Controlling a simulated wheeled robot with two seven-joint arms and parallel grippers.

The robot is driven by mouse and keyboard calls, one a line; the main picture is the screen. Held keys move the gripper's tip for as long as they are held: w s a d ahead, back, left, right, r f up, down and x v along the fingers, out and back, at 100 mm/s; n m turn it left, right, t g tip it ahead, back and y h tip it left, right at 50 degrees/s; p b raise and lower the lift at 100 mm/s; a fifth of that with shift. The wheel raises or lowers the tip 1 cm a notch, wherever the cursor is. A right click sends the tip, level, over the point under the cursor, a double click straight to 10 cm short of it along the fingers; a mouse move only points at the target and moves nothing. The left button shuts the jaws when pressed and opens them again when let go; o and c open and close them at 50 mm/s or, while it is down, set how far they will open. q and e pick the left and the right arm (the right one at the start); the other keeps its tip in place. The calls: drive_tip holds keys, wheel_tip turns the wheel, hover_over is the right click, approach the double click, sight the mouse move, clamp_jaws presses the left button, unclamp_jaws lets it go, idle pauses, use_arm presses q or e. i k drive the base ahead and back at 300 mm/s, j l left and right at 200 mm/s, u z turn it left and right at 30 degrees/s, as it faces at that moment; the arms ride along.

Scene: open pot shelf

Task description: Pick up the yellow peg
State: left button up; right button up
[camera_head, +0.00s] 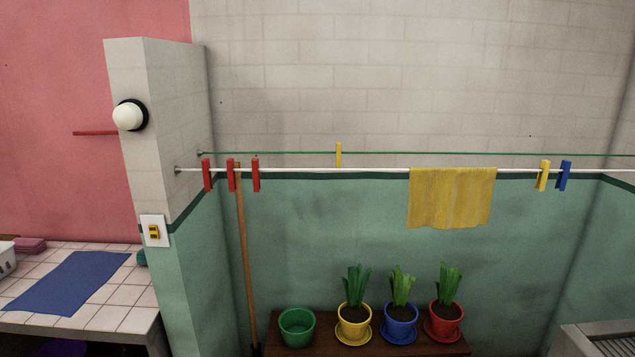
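Two yellow pegs show in the head view. One yellow peg (338,155) is on the green line (290,153), left of the yellow cloth. The other yellow peg (543,176) is on the white line (330,170), at the right, beside a blue peg (564,176). Neither of my grippers is in view.
Several red pegs (231,175) are on the white line's left part. A yellow cloth (451,198) hangs from it. Below, a wooden bench (300,352) bears a green pot (297,327) and potted plants (354,314). A wooden pole (246,260) leans at left. A tiled counter (120,295) stands far left.

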sight(542, 177)
drive_tip(key=z, duration=0.45)
drive_tip(key=i+z, duration=0.2)
drive_tip(key=z, duration=0.25)
drive_tip(key=i+z, duration=0.15)
drive_tip(key=z, duration=0.25)
drive_tip(key=i+z, duration=0.2)
drive_tip(key=z, duration=0.25)
